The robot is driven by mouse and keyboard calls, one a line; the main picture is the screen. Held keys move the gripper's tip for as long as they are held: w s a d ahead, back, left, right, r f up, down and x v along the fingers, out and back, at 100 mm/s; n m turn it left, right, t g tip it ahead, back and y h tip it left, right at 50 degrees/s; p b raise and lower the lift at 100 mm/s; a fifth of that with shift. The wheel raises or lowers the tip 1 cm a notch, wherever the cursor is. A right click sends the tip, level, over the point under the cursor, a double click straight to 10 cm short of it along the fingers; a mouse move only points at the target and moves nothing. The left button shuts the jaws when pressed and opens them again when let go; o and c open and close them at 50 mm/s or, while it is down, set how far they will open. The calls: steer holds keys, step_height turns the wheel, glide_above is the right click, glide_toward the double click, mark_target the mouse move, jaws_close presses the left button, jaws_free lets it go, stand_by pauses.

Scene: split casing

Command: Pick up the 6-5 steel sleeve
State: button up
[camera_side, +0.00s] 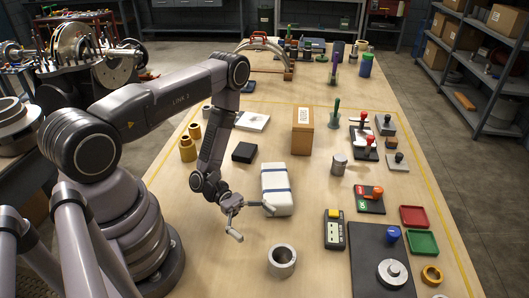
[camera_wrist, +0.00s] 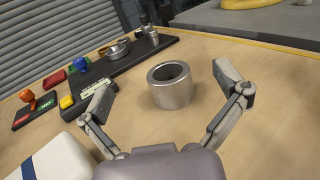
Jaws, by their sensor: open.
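A short, thick-walled grey metal ring, which looks like the steel sleeve (camera_side: 282,261), stands upright on the table near the front. No marking is readable on it. In the wrist view the sleeve (camera_wrist: 170,86) stands beyond and between my fingers, its bore facing up. My gripper (camera_side: 252,221) is above the table, up and to the left of the sleeve in the side view, apart from it. The gripper (camera_wrist: 168,92) is open with nothing between its fingers.
A white block with blue bands (camera_side: 277,189) lies close behind my gripper. A yellow and black handheld device (camera_side: 334,229) and a dark plate (camera_side: 367,272) are right of the sleeve. Brass cylinders (camera_side: 188,148) and a black box (camera_side: 244,152) stand further back. Bare table surrounds the sleeve.

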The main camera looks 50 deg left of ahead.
mark_target(275, 250)
steer(key=f, duration=0.2)
steer(key=d+f, duration=0.1)
steer(key=f, duration=0.1)
steer(key=shift+f, duration=0.15)
steer(key=shift+w+d, duration=0.2)
steer(key=shift+d, duration=0.9)
steer(key=shift+w+d, duration=0.15)
steer(key=shift+d, duration=0.9)
steer(key=shift+w+d, duration=0.2)
steer(key=shift+d, duration=0.9)
steer(key=shift+c, duration=0.2)
steer(key=c, duration=1.3)
